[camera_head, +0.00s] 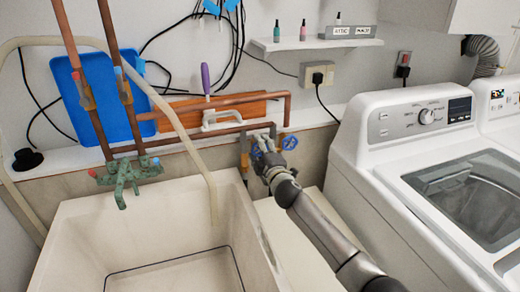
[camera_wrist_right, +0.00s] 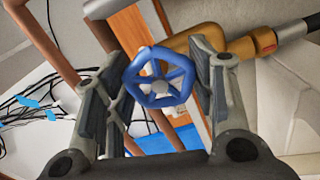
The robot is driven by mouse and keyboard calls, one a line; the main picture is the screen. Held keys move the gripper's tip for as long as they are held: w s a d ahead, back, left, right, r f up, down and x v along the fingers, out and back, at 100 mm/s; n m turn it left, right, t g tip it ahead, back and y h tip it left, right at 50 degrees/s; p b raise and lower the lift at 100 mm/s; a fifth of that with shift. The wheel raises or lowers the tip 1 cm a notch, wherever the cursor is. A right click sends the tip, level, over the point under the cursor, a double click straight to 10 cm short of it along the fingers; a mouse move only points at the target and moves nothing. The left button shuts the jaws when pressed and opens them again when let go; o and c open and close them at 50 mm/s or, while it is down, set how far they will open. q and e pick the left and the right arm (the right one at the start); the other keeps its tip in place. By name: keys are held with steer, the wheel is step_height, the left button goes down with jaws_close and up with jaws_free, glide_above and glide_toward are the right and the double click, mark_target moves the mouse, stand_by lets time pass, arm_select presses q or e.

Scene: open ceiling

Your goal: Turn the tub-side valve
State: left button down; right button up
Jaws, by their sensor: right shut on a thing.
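The tub-side valve is a small blue handwheel (camera_head: 257,151) on the pipework just right of the tub, partly hidden by my right gripper (camera_head: 265,146). In the right wrist view the blue wheel (camera_wrist_right: 160,92) sits between the two fingers of my right gripper (camera_wrist_right: 162,70), facing the camera. The right gripper is shut on this wheel. A second blue handwheel (camera_head: 289,143) is close by on the right, clear of the fingers. My left gripper is in neither view.
The pale utility tub (camera_head: 80,225) with its green faucet (camera_head: 124,176) is at left. A white washer (camera_head: 375,190) stands right of my arm. Copper pipes (camera_head: 215,103) run along the wall behind. A brass fitting (camera_wrist_right: 235,46) lies close to the right finger.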

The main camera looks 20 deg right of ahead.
steer(key=shift+n, duration=0.3)
steer(key=o, duration=1.1)
steer(key=shift+c, duration=0.2)
steer(key=s, duration=1.2)
steer(key=shift+d, duration=0.2)
